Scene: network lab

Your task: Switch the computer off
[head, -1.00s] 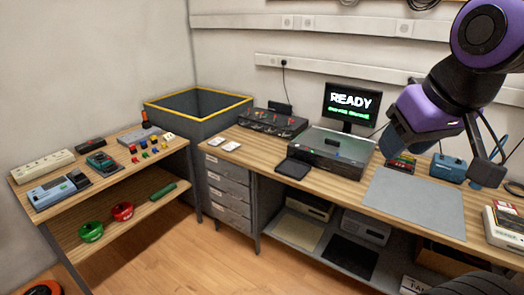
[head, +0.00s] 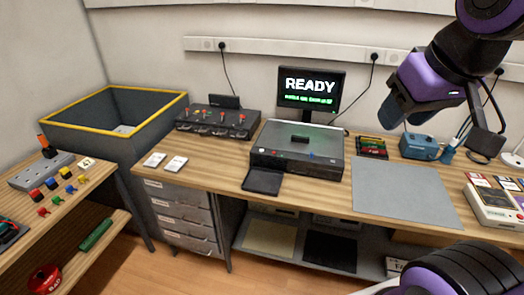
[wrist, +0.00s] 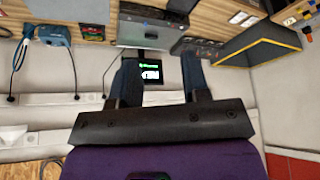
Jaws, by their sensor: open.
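The monitor also shows in the wrist view (wrist: 151,72), upside down. My gripper (head: 399,112) is raised to the right of the monitor, above the desk, empty. Its two dark fingers stand apart in the wrist view (wrist: 158,80).
A grey mat (head: 405,192) lies right of the computer, and a dark pad (head: 262,181) lies before it. A black switch panel (head: 217,122) is at left. A blue device (head: 421,147) and a cartridge console (head: 494,203) are at right. A yellow-rimmed bin (head: 55,127) stands left of the desk.

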